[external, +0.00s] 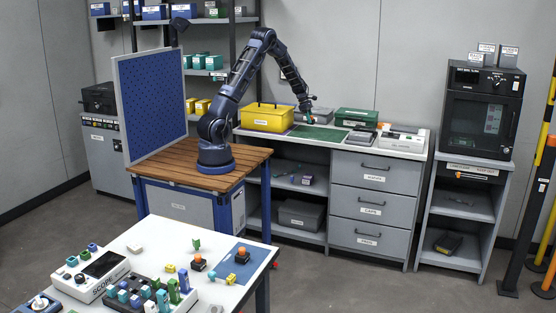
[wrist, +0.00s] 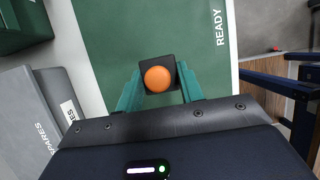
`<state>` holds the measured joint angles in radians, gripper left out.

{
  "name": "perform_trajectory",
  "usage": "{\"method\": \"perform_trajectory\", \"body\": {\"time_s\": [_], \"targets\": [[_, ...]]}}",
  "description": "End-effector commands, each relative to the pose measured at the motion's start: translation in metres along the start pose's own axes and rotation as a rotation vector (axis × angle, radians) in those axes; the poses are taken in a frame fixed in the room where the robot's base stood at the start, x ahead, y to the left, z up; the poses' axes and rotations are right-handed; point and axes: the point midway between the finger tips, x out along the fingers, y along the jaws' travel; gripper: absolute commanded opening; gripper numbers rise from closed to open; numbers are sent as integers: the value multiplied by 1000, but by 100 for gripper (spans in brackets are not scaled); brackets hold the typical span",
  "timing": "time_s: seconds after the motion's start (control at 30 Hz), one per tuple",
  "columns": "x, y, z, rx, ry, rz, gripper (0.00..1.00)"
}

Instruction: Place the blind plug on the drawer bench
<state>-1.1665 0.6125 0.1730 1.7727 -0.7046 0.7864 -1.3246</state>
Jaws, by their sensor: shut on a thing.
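My gripper (wrist: 159,84) is shut on a black square plug with a round orange top (wrist: 158,79), which I take to be the blind plug. In the wrist view its teal fingers sit on either side of the black body, over a green mat (wrist: 110,38) marked READY. In the external view my gripper (external: 310,119) is low over the mat (external: 322,134) on the drawer bench (external: 376,174). The held plug is too small there to make out clearly. I cannot tell whether the plug touches the mat.
A yellow case (external: 267,117) stands left of the mat and a green case (external: 356,118) behind it to the right. A grey SPARES box (wrist: 42,125) is close by in the wrist view. Two similar orange-topped plugs (external: 199,262) are on the white front table (external: 150,232).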

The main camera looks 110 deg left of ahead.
Motion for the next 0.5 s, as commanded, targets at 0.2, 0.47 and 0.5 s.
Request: {"method": "perform_trajectory", "body": {"time_s": [0.2,0.47,0.5], "targets": [[15,0,-6,0,0,0,14],[40,0,-17,-2,0,-2,14],[45,0,-20,-2,0,0,14]]}}
